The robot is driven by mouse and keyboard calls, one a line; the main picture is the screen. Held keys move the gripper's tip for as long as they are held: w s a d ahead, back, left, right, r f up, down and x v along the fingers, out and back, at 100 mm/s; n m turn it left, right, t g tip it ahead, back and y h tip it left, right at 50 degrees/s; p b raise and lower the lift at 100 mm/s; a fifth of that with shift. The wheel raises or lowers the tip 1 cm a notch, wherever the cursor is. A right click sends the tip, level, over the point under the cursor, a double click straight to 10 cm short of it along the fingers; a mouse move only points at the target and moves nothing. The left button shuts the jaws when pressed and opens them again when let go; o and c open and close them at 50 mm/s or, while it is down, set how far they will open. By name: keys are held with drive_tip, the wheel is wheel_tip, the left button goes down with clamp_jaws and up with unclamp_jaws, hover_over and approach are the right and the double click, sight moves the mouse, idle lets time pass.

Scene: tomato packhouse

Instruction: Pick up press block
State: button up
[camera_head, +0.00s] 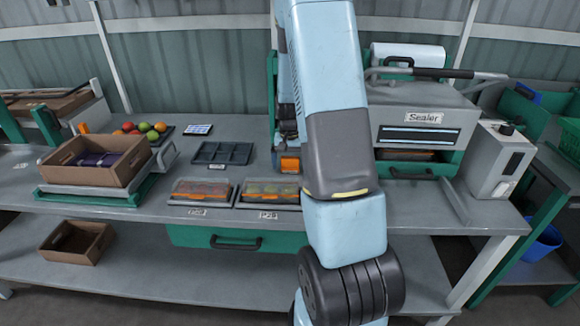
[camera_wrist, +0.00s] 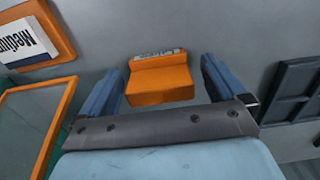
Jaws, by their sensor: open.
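The press block is most likely the orange block (camera_wrist: 160,82) with a grey, lettered strip along its far edge. In the wrist view it lies on the grey bench, between and slightly beyond the fingers of my gripper (camera_wrist: 160,68). The gripper is open, with a blue finger on each side of the block and bench showing in both gaps. I cannot tell how high the fingers are above the bench. In the head view the orange block (camera_head: 290,164) shows just left of my arm, which hides much of that spot.
A dark compartment tray (camera_wrist: 294,90) lies right of the gripper in the wrist view. An orange-framed clear panel (camera_wrist: 28,120) and a "Medium" sign (camera_wrist: 25,42) are at left. In the head view, lidded punnets (camera_head: 202,191) sit in front and the sealer (camera_head: 421,130) stands right.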

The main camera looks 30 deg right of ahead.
sight(291, 158)
drive_tip(key=c, duration=1.1)
drive_tip(key=shift+r, duration=0.1)
drive_tip(key=shift+r, duration=0.5)
drive_tip(key=r, duration=0.2)
drive_tip(key=shift+s+r, duration=0.2)
drive_tip(key=shift+r, duration=0.1)
drive_tip(key=s+r, duration=0.3)
drive_tip(key=s, duration=0.1)
drive_tip(key=s+r, duration=0.3)
drive_tip(key=s, duration=0.2)
drive_tip(key=s+r, duration=0.3)
drive_tip(key=s, duration=0.1)
drive_tip(key=shift+s+d+r, duration=0.15)
drive_tip(key=shift+s+d, duration=0.15)
